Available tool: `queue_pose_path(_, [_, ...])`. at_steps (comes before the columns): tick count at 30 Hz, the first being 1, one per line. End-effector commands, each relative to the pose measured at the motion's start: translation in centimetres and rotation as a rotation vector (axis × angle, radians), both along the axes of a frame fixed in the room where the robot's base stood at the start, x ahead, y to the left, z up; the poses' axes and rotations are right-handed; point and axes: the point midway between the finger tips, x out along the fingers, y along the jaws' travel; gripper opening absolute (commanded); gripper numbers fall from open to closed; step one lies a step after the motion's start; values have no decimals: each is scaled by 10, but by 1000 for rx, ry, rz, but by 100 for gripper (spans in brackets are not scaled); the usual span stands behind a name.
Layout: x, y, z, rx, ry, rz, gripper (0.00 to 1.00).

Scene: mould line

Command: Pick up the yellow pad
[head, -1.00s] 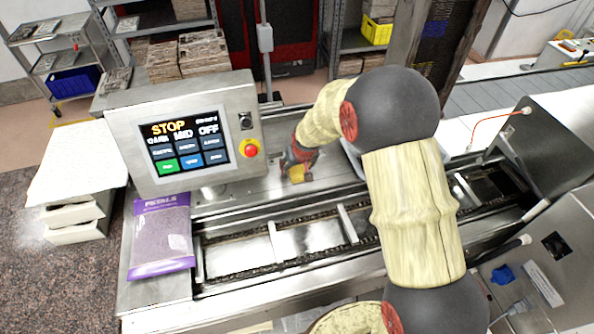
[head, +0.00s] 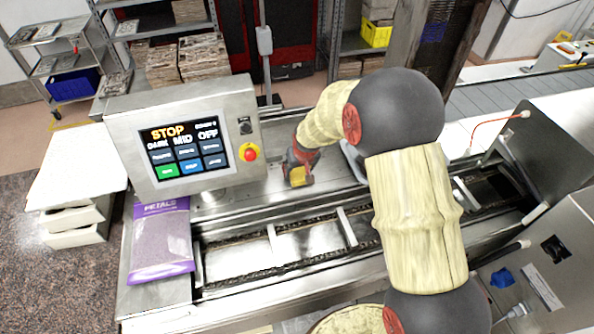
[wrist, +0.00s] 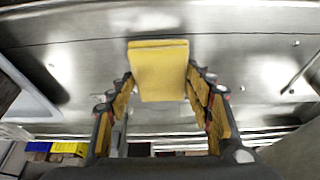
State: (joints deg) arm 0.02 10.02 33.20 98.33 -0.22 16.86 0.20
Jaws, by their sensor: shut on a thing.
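The yellow pad (wrist: 158,70) is a flat, roughly square block between the fingertips of my gripper (wrist: 160,88) in the wrist view. The fingers, with yellowish inner faces, close on its left and right edges. In the head view my gripper (head: 300,178) is beside the control panel, low over the steel deck, and the pad (head: 303,175) shows as a small yellow patch at it. Whether the pad touches the deck is not clear.
The control panel (head: 188,146) with a red stop button stands just left of my gripper. A purple petals bag (head: 160,240) lies at the deck's left end. The chain conveyor (head: 300,246) runs in front. A grey tray (wrist: 25,98) is at the left in the wrist view.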

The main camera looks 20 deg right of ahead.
Motion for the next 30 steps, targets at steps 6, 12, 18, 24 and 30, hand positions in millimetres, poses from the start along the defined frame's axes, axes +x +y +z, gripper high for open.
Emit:
queue_pose_path(6, [-15, -3, 43, 1, -14, 0, 22])
queue_pose_path(12, [-43, -9, 81, 1, -19, -1, 22])
queue_pose_path(18, [-79, -16, 97, 0, -17, -1, 22])
queue_pose_path(24, [-108, -22, 111, 1, -18, -1, 22])
queue_pose_path(30, [-125, -25, 119, 1, -17, 0, 22])
